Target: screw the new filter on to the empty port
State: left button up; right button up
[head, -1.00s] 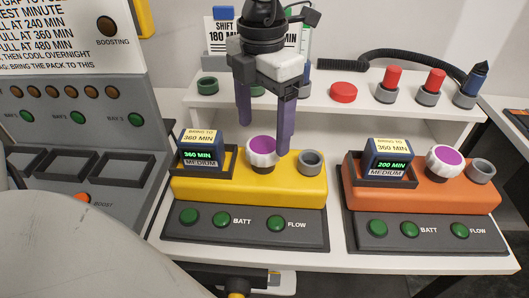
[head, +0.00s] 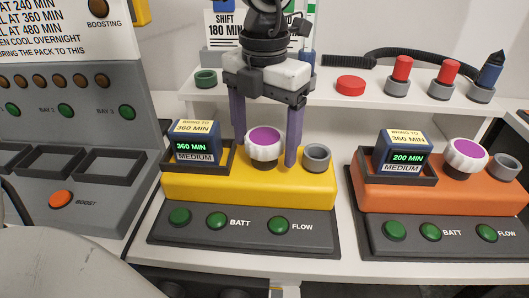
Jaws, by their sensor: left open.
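A white ribbed filter with a purple top (head: 264,141) sits on the yellow unit (head: 190,187), between its display pack and a grey round port (head: 316,157) that looks empty. My left gripper (head: 265,150) points down over this filter. It is open, with one purple finger on each side of the filter; I cannot tell whether they touch it. A similar white filter with a purple top (head: 466,155) sits on the orange unit (head: 395,193), beside another grey port (head: 503,165). Which filter is new cannot be told. My right gripper is not in view.
Display packs stand in black trays on the yellow unit (head: 195,143) and the orange unit (head: 404,152). A grey panel (head: 75,190) stands at the left.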

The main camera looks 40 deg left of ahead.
pick_arm(q)
jog(key=shift+f+n+b, duration=0.45)
jog(key=shift+n+b, duration=0.25)
jog(key=shift+n, duration=0.5)
jog(key=n, duration=0.2)
jog(key=n+b, duration=0.1)
jog(key=shift+r+n+b, duration=0.2)
jog(key=shift+n+b, duration=0.1)
jog(key=shift+n, duration=0.1)
jog(key=n+b, duration=0.1)
jog(key=n, duration=0.3)
jog(key=shift+r+n, duration=0.2)
jog(key=shift+n, duration=0.6)
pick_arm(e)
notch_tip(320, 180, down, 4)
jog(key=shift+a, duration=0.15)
